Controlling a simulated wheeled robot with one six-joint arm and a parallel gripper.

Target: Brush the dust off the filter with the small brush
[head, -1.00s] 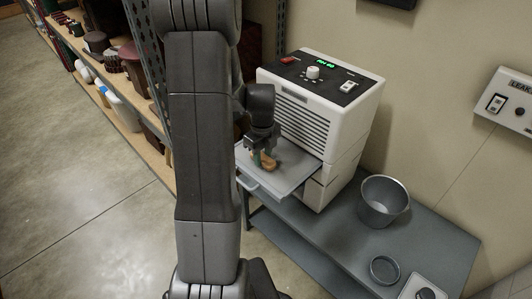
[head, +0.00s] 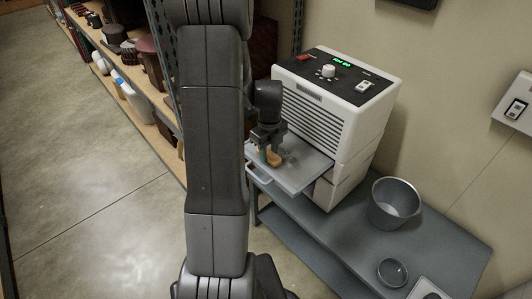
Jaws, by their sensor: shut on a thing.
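The filter is a flat grey panel (head: 311,178) sticking out like a drawer from the front of a white machine (head: 345,110). A slightly darker patch, possibly dust, shows on it near the machine. My gripper (head: 270,148) points down over the panel's left part. It is shut on the small brush (head: 274,159), whose tan part shows just below the fingers. The brush is at or just above the panel; I cannot tell whether it touches. My arm stands in front at the left, and the fingers hide part of the brush.
The machine stands on a grey bench (head: 430,240). A grey bucket (head: 394,204) and a small round dish (head: 393,272) are on the bench at right. Shelves (head: 150,100) with several pots and containers line the left. The floor at left is clear.

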